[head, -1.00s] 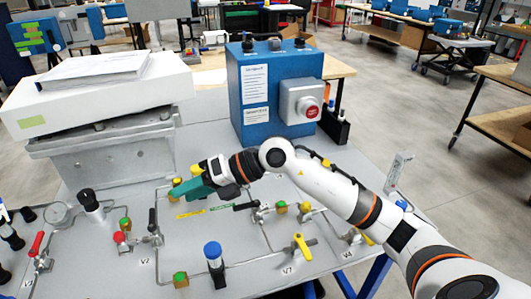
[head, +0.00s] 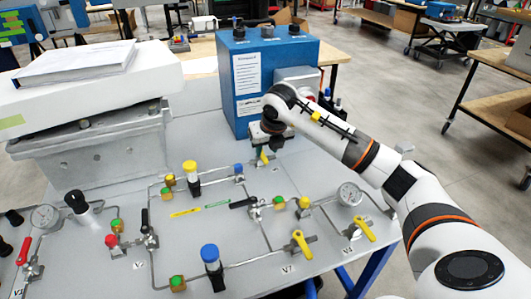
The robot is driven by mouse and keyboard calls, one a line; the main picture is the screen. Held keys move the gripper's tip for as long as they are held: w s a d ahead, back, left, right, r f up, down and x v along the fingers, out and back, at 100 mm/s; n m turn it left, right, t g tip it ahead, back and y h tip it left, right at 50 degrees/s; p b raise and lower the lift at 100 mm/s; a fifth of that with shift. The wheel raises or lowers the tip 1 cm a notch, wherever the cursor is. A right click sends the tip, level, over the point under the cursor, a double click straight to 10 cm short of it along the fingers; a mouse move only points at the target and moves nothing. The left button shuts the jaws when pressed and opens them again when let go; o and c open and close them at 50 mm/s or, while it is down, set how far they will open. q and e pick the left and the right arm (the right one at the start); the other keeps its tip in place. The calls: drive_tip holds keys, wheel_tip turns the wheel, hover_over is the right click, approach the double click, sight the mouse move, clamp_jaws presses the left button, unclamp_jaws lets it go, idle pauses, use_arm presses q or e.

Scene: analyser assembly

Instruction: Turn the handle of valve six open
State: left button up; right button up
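My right gripper (head: 264,146) points down at the back of the grey panel (head: 225,222), in front of the blue box. A small yellow handle (head: 264,157) shows right at its fingertips. I cannot tell whether the fingers touch it or are open or shut. No label reading six is legible, so I cannot tell for sure which handle is valve six. A black handle (head: 243,203) lies in the middle of the panel, also without a readable label. My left gripper is not in view.
Yellow handles (head: 302,243) and (head: 364,228) stand at the front right, the first by a V7 label. A gauge (head: 349,195), a blue-capped post (head: 210,254) and a yellow-capped post (head: 191,168) rise from the panel. The blue box (head: 232,100) stands close behind my gripper.

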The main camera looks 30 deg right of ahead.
sight(264, 158)
drive_tip(key=shift+x, duration=1.8)
clamp_jaws()
